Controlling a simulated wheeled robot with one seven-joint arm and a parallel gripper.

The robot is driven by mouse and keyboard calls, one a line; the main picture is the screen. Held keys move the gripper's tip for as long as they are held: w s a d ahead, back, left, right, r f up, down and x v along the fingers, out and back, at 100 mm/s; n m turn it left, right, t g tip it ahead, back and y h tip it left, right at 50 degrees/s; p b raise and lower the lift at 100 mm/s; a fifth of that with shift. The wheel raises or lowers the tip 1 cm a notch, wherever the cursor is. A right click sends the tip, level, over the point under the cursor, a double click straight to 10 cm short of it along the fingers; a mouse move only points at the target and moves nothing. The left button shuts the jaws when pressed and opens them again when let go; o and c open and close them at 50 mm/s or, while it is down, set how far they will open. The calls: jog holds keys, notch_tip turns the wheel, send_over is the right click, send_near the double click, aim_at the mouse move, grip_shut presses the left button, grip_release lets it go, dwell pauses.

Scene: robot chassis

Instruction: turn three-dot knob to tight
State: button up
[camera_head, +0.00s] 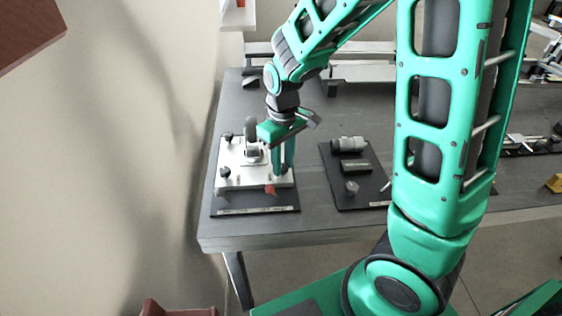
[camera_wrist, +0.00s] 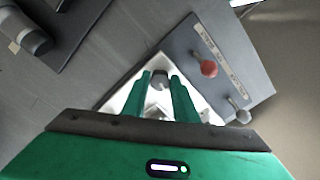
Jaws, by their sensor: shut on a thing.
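A white plate (camera_head: 257,177) with several knobs sits on a dark base on the table. My gripper (camera_head: 284,172) points down over the plate's right side. In the wrist view my gripper (camera_wrist: 163,92) has its two green fingers on either side of a dark grey knob (camera_wrist: 159,78), shut on it. Two other dark knobs, an upper one (camera_head: 227,137) and a lower one (camera_head: 225,172), stand on the plate's left side. A red knob (camera_head: 270,190) is at its front edge and also shows in the wrist view (camera_wrist: 208,68). I cannot make out dot marks.
A second dark board (camera_head: 345,196) with grey cylindrical parts (camera_head: 350,143) lies to the right of the plate. A grey arched part (camera_head: 251,128) rises at the plate's back. The wall is close on the left. Bare table (camera_head: 310,215) lies between the boards.

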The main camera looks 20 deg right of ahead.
jog(key=m, duration=0.4)
jog(key=shift+m, duration=0.3)
jog(key=shift+w+m, duration=0.1)
jog(key=shift+m, duration=2.2)
jog(key=o, duration=1.1)
jog(key=shift+c, duration=0.2)
jog(key=shift+r, duration=0.15)
notch_tip(320, 180, up, 10)
jog(key=shift+r, duration=0.25)
